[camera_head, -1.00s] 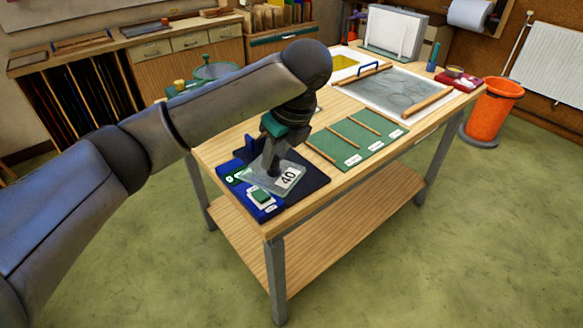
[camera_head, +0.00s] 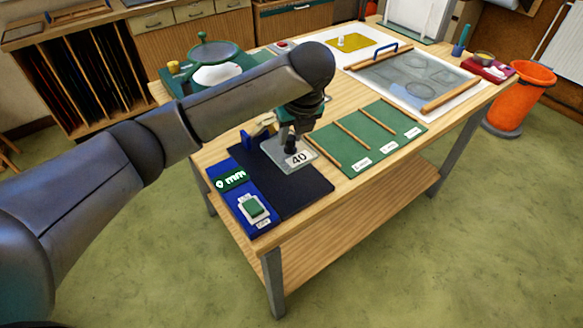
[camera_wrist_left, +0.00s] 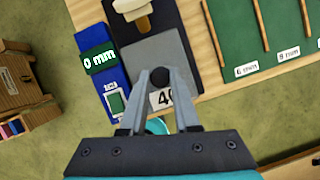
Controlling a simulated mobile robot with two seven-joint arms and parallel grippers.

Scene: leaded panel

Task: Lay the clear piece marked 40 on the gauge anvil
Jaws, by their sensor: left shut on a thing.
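The clear piece marked 40 (camera_head: 276,153) is a greyish see-through square with a white label. My left gripper (camera_head: 289,143) is shut on it and holds it over the back part of the gauge's dark plate. In the left wrist view the piece (camera_wrist_left: 150,52) lies flat below my fingertips (camera_wrist_left: 160,78), which partly cover its label. The gauge (camera_head: 225,188) has a blue side with a "0 mm" display and a green button. A pale and tan part of it (camera_wrist_left: 137,12) shows past the piece's far edge. I cannot tell whether the piece touches the anvil. My right gripper is out of view.
A green mat (camera_head: 352,158) with wooden strips and mm labels lies right of the gauge. Behind it is a glass panel (camera_head: 375,75) with wooden bars. A green round stand (camera_head: 210,60) is at the back left. The dark plate's front part (camera_head: 300,190) is bare.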

